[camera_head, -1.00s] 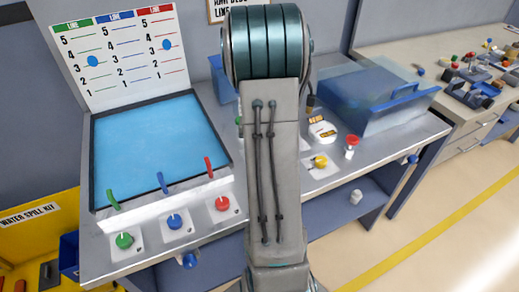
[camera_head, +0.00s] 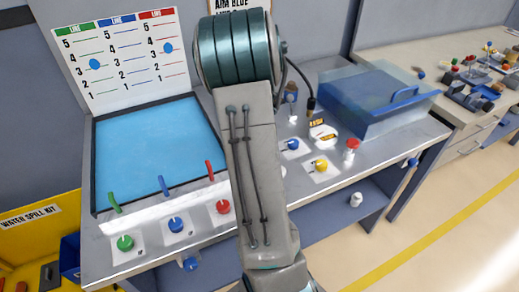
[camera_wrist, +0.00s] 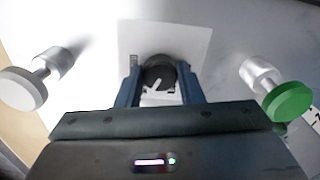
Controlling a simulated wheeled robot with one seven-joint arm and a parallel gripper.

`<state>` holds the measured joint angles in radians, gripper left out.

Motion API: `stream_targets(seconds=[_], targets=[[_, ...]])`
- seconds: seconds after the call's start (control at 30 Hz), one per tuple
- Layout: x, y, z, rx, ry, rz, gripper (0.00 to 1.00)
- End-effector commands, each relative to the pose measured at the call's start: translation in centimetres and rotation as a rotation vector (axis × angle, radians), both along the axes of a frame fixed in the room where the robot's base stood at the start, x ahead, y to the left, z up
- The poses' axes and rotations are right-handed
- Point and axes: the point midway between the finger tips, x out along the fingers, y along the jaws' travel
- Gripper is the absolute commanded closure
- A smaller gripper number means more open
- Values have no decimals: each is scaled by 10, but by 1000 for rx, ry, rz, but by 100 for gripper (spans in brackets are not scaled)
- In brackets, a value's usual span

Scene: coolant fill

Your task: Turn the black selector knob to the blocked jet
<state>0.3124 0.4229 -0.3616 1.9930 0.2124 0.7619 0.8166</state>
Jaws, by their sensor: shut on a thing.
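The black selector knob (camera_wrist: 160,72) sits on a white plate (camera_wrist: 185,35) in the wrist view, with a white pointer line on its face. My gripper (camera_wrist: 162,82) has one blue finger on each side of the knob and is shut on it. In the head view my arm hides the knob and the gripper. Green, blue and red nozzles (camera_head: 165,185) stand along the front of the blue-filled tank (camera_head: 155,145). A board (camera_head: 125,60) behind it has three line scales, with round blue markers on the left and right ones.
In the wrist view a white-capped fitting (camera_wrist: 25,88) stands left and a green-capped one (camera_wrist: 288,101) right of the knob. Green (camera_head: 125,243), blue (camera_head: 176,225) and red (camera_head: 222,207) knobs line the bench front. A translucent blue bin (camera_head: 375,105) stands at right.

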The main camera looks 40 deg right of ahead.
Motion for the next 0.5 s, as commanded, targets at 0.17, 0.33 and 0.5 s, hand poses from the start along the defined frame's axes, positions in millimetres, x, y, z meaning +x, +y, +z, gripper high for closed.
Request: stream_targets(seconds=[0.17, 0.33, 0.5], targets=[[1, -1, 1, -2, -2, -75, 89], [1, -1, 1, -2, -2, -115, 89], [1, -1, 1, -2, -2, -129, 89]])
